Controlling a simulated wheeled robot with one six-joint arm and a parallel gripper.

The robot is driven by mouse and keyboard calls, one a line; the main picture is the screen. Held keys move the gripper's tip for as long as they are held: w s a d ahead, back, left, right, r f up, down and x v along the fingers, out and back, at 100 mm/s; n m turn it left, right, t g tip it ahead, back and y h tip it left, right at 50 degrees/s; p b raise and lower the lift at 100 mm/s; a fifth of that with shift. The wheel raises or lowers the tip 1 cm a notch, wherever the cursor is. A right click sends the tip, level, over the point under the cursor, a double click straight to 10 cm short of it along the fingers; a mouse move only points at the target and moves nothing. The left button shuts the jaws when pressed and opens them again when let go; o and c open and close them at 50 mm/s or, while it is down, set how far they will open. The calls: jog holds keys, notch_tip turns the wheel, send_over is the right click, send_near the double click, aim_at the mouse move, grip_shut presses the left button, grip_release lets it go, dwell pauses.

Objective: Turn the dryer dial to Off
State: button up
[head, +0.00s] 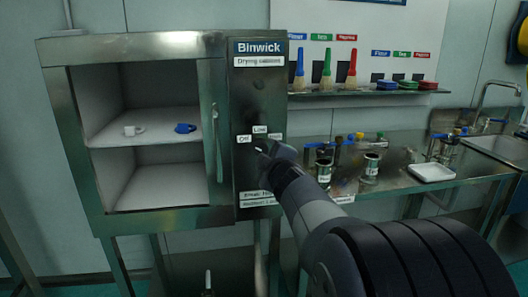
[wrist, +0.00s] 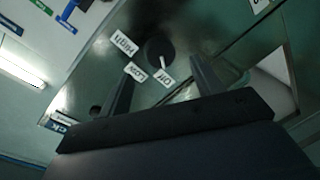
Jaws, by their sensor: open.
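The dryer dial (wrist: 160,49) is a dark round knob on the steel control panel. Its white mark lies on the side facing the Off label (wrist: 164,78). The Low label (wrist: 135,72) and High label (wrist: 123,43) sit around it. In the head view the dryer (head: 215,130) stands at left, and my arm hides the dial below the Low label (head: 260,129). My gripper (wrist: 162,70) is open and empty, its two fingers apart on either side of the dial's direction. I cannot tell whether they touch it; it also shows in the head view (head: 268,150).
The dryer chamber is open, with a white item (head: 132,130) and a blue item (head: 185,128) on its shelf. A door handle (head: 216,140) stands left of the panel. A steel bench (head: 395,182) with jars and a white tray (head: 432,172) is at right, under a brush shelf.

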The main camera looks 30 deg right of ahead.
aim_at(262, 150)
jog(key=shift+p+v, duration=0.55)
jog(key=shift+v, duration=2.25)
jog(key=shift+w, duration=0.1)
jog(key=b+x, duration=0.2)
jog(key=x, duration=0.8)
jog(key=shift+w+d, duration=0.1)
jog(key=shift+w, duration=0.25)
